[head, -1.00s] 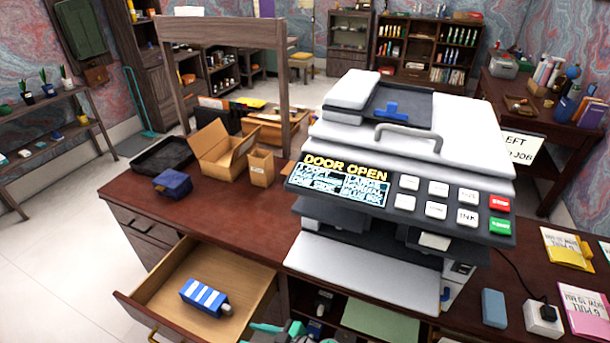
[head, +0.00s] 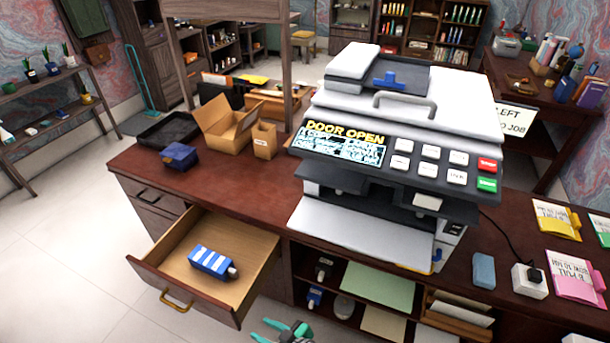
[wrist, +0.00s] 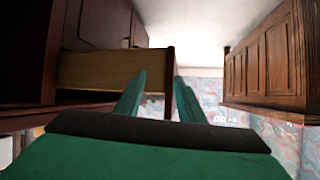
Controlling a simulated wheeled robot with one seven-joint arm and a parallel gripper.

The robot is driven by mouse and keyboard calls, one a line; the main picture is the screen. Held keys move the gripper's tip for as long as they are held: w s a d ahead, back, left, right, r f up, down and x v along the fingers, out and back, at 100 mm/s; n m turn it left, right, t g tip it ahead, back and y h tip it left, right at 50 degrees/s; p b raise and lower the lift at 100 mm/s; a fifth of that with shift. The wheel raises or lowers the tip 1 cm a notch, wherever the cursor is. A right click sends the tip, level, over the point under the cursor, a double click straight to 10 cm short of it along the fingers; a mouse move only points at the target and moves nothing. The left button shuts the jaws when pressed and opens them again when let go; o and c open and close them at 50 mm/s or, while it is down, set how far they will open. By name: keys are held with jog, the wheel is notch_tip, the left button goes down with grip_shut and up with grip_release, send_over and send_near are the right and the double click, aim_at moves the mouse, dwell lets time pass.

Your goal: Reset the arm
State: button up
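My gripper (head: 284,328) shows at the bottom edge of the head view, with green fingers, in front of the desk and right of the open drawer. In the wrist view its two green fingers (wrist: 158,98) stand apart with nothing between them. The open drawer (head: 256,262) sticks out from the desk's front and holds a blue-and-white striped bottle (head: 211,262) lying on its side. The drawer's side (wrist: 100,72) also shows in the wrist view, beyond the fingers. A white copier (head: 455,155) stands on the desk; its display reads "DOOR OPEN".
The red-brown desk (head: 240,190) carries a blue box (head: 179,156), a black tray (head: 170,130) and open cardboard boxes (head: 228,125). Open shelves (head: 385,282) with papers lie under the copier. The floor (head: 70,240) left of the desk is clear.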

jog(key=s+d+m+t+h, duration=0.2)
jog(key=s+d+m+h, duration=0.25)
jog(key=s, duration=0.35)
jog(key=s+d+m+t+h, duration=0.25)
jog(key=s+d, duration=0.25)
jog(key=s, duration=0.3)
jog(key=s+d+r+m+t+h, duration=0.1)
jog(key=s+r+t, duration=0.1)
jog(key=s+r, duration=0.3)
jog(key=s+d+r+m+t+h, duration=0.1)
jog(key=s+r, duration=0.5)
jog(key=r, duration=0.8)
jog(key=shift+s+d+r+m+t+h, duration=0.15)
jog(key=shift+d+r+m+t+h, duration=0.2)
jog(key=shift+m+t+h, duration=0.2)
